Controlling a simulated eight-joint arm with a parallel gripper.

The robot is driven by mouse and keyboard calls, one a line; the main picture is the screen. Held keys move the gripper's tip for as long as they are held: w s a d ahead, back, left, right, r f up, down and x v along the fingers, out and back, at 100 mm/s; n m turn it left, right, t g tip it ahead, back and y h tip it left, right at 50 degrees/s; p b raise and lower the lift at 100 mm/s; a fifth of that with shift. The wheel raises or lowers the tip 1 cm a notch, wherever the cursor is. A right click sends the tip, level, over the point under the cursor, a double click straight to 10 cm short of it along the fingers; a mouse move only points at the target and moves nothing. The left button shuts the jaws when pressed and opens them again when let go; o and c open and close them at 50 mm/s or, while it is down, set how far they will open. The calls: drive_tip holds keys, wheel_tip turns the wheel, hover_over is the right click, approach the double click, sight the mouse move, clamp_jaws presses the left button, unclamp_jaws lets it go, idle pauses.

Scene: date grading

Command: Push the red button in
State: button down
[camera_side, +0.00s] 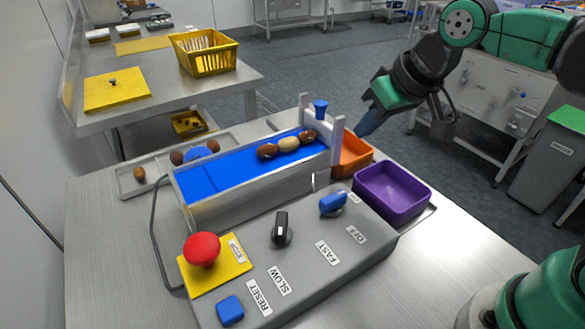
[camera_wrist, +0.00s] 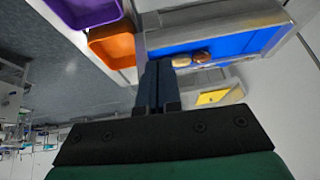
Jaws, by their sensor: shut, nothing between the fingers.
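The red button (camera_side: 202,249) is a mushroom-shaped knob on a yellow plate (camera_side: 217,269) labelled STOP, at the left end of the grey control panel (camera_side: 345,262) in the side view. It stands up from its plate. My gripper (camera_side: 362,130) is shut and empty, up at the far right end of the conveyor, well away from the button. Its dark blue fingers (camera_wrist: 154,86) lie together in the wrist view. The button does not show in the wrist view.
The panel also bears a black knob (camera_side: 282,229), a blue knob (camera_side: 333,203) and a blue RESET button (camera_side: 230,310). Behind it, the blue conveyor (camera_side: 226,176) carries several dates. A purple bin (camera_side: 392,192) and an orange bin (camera_side: 354,157) stand at right.

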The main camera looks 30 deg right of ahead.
drive_tip(key=w+a+r+g, duration=0.2)
drive_tip(key=w+a+r, duration=0.25)
drive_tip(key=a, duration=0.35)
drive_tip(key=r+g, duration=0.2)
drive_tip(key=g, duration=0.2)
hover_over(202, 244)
drive_tip(key=shift+f+h, duration=0.15)
drive_tip(key=shift+h, duration=0.25)
wheel_tip(202, 244, down, 14)
drive_tip(key=shift+f, duration=0.1)
